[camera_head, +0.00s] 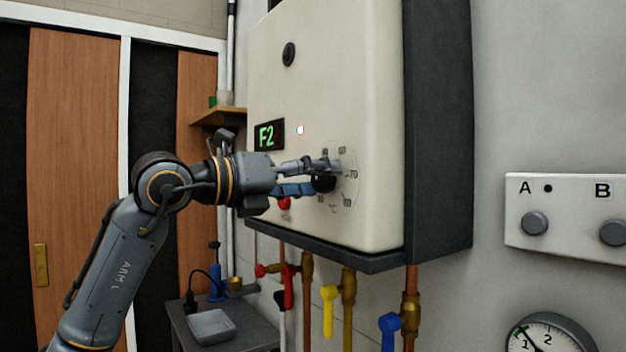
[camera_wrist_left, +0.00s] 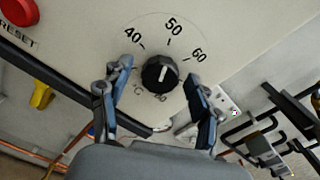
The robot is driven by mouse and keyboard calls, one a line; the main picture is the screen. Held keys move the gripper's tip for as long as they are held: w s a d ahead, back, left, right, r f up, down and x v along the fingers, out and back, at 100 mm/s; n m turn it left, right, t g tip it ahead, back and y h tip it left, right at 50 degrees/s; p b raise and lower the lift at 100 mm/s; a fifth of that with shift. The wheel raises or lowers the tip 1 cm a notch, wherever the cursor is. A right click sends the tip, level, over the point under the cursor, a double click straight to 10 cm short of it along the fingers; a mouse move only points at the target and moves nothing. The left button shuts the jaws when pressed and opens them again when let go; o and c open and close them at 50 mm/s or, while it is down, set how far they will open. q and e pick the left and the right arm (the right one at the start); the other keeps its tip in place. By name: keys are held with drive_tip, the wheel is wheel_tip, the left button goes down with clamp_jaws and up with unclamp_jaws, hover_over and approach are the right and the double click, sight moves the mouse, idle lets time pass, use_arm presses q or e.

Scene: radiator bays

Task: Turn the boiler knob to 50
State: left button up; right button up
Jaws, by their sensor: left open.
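The boiler (camera_head: 335,110) is a cream box with a dark side, fixed to the wall. Its black knob (camera_head: 323,184) is on the lower front, partly hidden by my fingers. In the left wrist view the knob (camera_wrist_left: 160,74) has a short white mark, roughly towards 50 on the dial; its exact reading is hard to tell. The numbers 40, 50 (camera_wrist_left: 173,27) and 60 show above it; a lower number is partly covered. My left gripper (camera_head: 318,177) is open, its blue-padded fingers on either side of the knob with gaps visible. My right gripper is not in view.
A green-lit display (camera_head: 268,135) and a red reset button (camera_wrist_left: 20,10) are on the boiler front. Pipes with red, yellow (camera_head: 329,308) and blue (camera_head: 389,330) valve handles hang below. A small table (camera_head: 183,325) holds a grey tray. A two-knob panel (camera_head: 570,215) is at right.

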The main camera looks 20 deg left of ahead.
use_arm(q)
drive_tip(key=v, duration=1.2)
